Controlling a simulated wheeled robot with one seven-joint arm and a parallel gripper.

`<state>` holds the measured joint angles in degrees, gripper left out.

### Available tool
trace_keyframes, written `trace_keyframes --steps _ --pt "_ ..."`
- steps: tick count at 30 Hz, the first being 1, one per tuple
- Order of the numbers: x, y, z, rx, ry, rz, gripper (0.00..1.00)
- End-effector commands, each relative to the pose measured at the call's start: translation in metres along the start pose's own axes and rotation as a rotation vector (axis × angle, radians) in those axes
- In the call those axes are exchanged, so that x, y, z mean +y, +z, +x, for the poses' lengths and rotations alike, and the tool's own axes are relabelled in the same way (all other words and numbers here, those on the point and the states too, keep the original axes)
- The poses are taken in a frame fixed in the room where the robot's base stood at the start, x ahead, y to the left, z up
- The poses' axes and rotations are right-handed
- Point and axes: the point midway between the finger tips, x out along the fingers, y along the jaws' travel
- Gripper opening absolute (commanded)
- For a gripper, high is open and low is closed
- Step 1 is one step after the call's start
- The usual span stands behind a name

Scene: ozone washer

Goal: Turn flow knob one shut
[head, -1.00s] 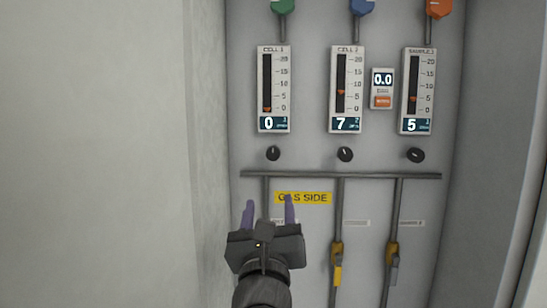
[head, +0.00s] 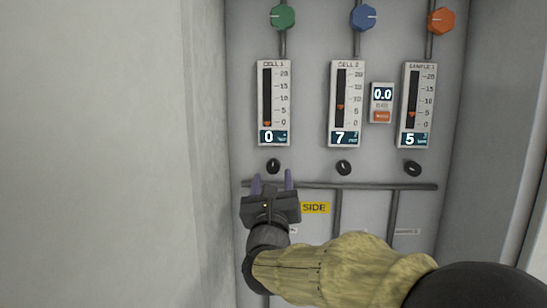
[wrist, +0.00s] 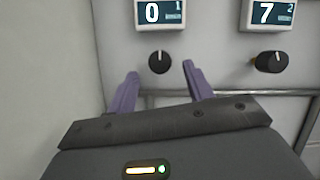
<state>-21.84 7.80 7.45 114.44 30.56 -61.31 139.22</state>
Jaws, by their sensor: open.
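Flow knob one (head: 273,166) is a small black knob with a pale pointer line, just below the CELL 1 meter (head: 274,103). That meter reads 0 and its orange marker sits at the bottom of the scale. In the wrist view the knob (wrist: 159,62) has its line pointing up. My gripper (head: 272,182) is open and empty, its two purple fingers pointing up just below the knob. In the wrist view the fingers (wrist: 161,76) stand left and right of the knob, seemingly short of it. I cannot tell whether they touch it.
The second knob (head: 344,168) is under the CELL 2 meter (head: 347,104), reading 7. The third knob (head: 413,169) is under the SAMPLE meter (head: 419,104), reading 5. A horizontal pipe (head: 365,186) runs below the knobs. A grey wall (head: 110,150) stands close on the left.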

Motion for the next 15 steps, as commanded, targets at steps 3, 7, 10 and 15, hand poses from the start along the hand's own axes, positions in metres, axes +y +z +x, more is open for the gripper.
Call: trace_keyframes --steps 3,7,10,15 --pt "-0.001 0.004 0.023 0.002 -0.001 -0.002 0.52" --pt "-0.001 0.003 0.039 0.001 -0.001 -0.001 0.52" --pt "-0.001 0.001 0.046 0.001 -0.002 -0.001 0.52" --pt "-0.001 0.0 0.048 0.0 -0.002 -0.001 0.52"
